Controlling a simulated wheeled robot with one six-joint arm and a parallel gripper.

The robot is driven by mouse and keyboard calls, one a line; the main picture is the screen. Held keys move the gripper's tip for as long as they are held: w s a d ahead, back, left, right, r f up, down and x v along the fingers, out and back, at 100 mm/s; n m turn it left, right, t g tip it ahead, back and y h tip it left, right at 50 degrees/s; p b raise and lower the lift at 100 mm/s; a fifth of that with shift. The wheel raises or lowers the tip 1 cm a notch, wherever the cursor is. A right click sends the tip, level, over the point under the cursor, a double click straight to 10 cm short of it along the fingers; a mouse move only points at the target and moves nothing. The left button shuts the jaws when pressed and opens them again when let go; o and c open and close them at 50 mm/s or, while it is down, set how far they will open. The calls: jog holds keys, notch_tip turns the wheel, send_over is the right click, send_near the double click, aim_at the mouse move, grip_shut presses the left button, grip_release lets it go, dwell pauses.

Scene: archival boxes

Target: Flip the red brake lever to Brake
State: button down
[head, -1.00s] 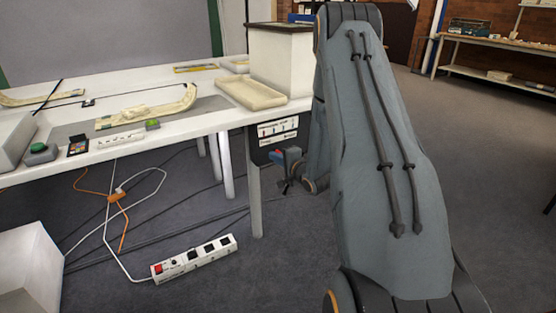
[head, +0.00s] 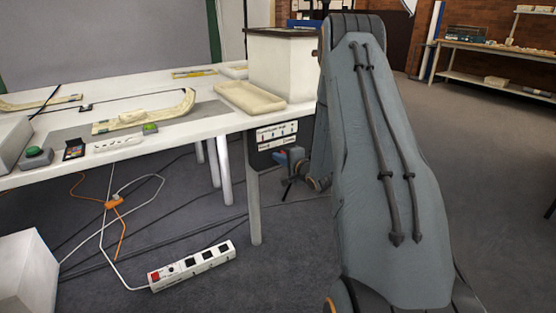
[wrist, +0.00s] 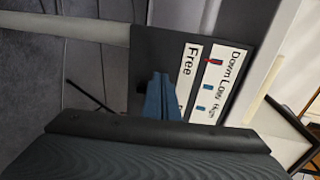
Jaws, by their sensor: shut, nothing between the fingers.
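The dark control panel (head: 252,150) hangs under the table's front right corner. In the wrist view the panel (wrist: 148,50) appears sideways, with a white strip reading Down, Low, High and another reading Free; the rest of that second strip is covered. A small red mark (wrist: 214,61) shows beside Down, with blue ones beside Low and High. I cannot make out the red brake lever or its position for sure. My gripper (head: 282,157) is at the panel's lower part. Its blue fingers (wrist: 163,98) are shut and empty, near the Free strip; contact cannot be told.
A white box (head: 280,65) and a beige tray (head: 250,97) are on the table above. A power strip (head: 192,265) and cables lie on the floor. Open floor is at right.

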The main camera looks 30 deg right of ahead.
jog(key=shift+d, duration=0.85)
jog(key=s+a+p, duration=0.1)
jog(key=s+p, duration=0.3)
jog(key=s, duration=0.3)
jog(key=shift+a+p, duration=0.4)
